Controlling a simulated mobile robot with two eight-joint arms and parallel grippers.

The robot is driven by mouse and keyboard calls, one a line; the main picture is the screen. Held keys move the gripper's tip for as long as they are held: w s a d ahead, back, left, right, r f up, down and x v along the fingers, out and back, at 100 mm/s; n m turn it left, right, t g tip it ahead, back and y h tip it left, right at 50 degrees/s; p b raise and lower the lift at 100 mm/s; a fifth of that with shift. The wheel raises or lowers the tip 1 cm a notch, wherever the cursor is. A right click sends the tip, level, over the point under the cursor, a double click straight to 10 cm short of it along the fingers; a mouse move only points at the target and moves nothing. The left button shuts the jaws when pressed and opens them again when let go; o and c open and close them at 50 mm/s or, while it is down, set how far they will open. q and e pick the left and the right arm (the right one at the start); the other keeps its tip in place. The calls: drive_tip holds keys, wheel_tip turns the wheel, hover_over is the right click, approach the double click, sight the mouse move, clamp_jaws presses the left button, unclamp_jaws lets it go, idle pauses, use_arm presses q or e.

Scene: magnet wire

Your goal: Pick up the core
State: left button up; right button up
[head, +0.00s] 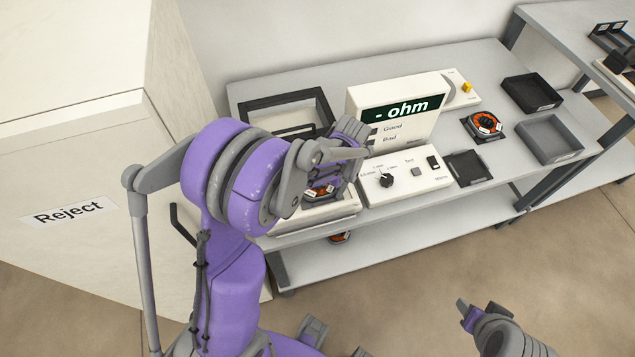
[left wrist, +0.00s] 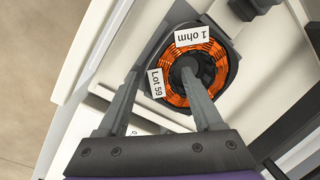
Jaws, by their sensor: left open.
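A core (left wrist: 212,82) with orange copper winding and a dark ring shows in the left wrist view. Its labels read "1 ohm" and "Lot 59". In the head view the core (head: 319,192) is partly hidden by my left gripper (head: 338,160). In the left wrist view my left gripper (left wrist: 162,76) is open. Its right finger is over the core's centre and its left finger lies beside the core's outer edge. I cannot tell whether either finger touches it. My right gripper (head: 480,312) is low at the right, away from the bench; its opening is unclear.
A meter (head: 400,105) reading "- ohm" stands on the grey bench (head: 430,62). Another core (head: 483,124) sits right of it, near dark trays (head: 531,91). A further core (head: 340,237) is on the lower shelf. A white "Reject" cabinet (head: 75,170) stands at left.

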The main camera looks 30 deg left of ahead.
use_arm(q)
clamp_jaws()
idle(0.3)
idle(0.3)
